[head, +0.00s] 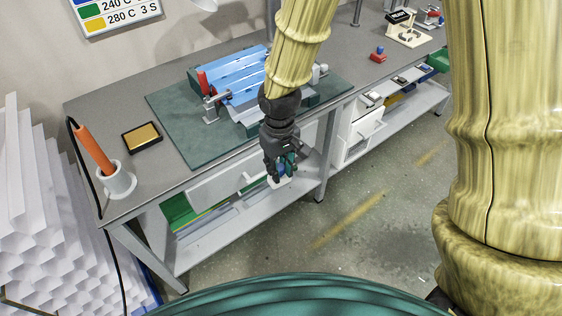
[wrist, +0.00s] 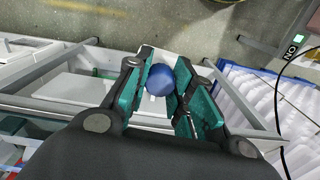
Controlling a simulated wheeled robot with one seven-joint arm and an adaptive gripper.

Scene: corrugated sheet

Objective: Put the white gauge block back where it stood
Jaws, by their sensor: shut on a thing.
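My gripper (head: 280,170) points down just off the front edge of the workbench, at about the height of the open space below its top. It is shut on the white gauge block (head: 279,182), which has a blue ball knob (head: 282,169). In the wrist view the blue knob (wrist: 159,81) sits between the teal finger pads, with white surface of the block (wrist: 151,113) below it. My fingers hide much of the block. Which spot it stood on cannot be told from these frames.
The workbench (head: 90,115) carries a green mat (head: 180,130) with a blue corrugated sheet (head: 240,76) in a fixture, a black-and-yellow pad (head: 142,137) and an orange-handled tool (head: 95,150) in a white holder. A red block (head: 378,56) stands farther right. Floor in front is clear.

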